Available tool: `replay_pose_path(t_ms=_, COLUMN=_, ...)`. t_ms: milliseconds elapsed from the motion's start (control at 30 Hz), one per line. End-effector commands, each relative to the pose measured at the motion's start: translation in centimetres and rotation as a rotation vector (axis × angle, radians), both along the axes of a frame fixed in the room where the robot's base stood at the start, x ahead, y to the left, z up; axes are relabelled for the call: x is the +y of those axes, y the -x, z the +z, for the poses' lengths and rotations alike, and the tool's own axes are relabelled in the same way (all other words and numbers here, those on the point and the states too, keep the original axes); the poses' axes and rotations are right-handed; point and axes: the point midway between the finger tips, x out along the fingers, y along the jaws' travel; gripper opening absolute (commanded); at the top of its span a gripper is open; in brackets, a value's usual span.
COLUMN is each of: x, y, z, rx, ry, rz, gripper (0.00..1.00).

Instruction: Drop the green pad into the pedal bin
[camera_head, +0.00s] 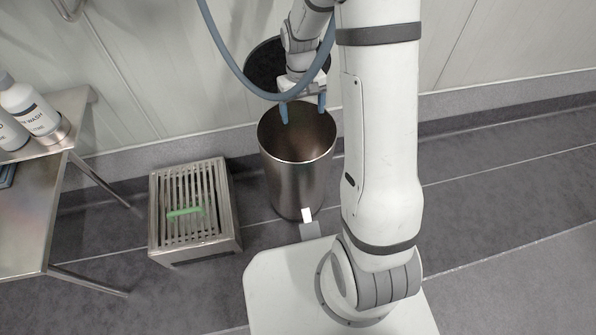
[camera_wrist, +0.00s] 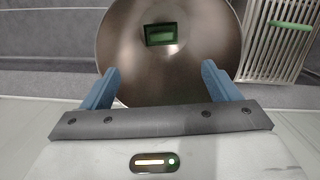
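The pedal bin (camera_head: 288,180) is a brushed metal cylinder on the floor, with its dark round lid (camera_head: 262,68) standing open behind it. My gripper (camera_head: 303,108) is over the bin's mouth with its two blue fingers apart and nothing between them. In the wrist view my gripper (camera_wrist: 158,72) is also open and empty, facing down into the bin (camera_wrist: 115,45). A dark green rectangular pad (camera_wrist: 160,36) shows inside the bin, apart from my fingers. In the head view the pad is hidden by the bin's wall.
A slatted metal step (camera_head: 235,215) stands left of the bin with a bright green bar-like item (camera_head: 185,212) on it. A steel table (camera_head: 25,215) with white bottles (camera_head: 30,108) is at the far left. The wall is close behind the bin.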

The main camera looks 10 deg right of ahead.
Motion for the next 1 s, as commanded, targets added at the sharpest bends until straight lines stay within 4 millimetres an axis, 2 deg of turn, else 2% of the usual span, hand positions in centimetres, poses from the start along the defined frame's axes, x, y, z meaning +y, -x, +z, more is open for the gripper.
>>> replay_pose_path(t_ms=333, x=0.0, y=0.0, z=0.4, rx=0.000, ry=0.000, rz=-0.001, gripper=0.89)
replay_pose_path(t_ms=733, x=0.0, y=-0.8, z=6.6, rx=-0.003, ry=0.000, rz=-0.002, gripper=0.89)
replay_pose_path(t_ms=1000, x=0.0, y=-0.9, z=7.8, rx=0.000, ry=0.000, rz=-0.002, gripper=0.89)
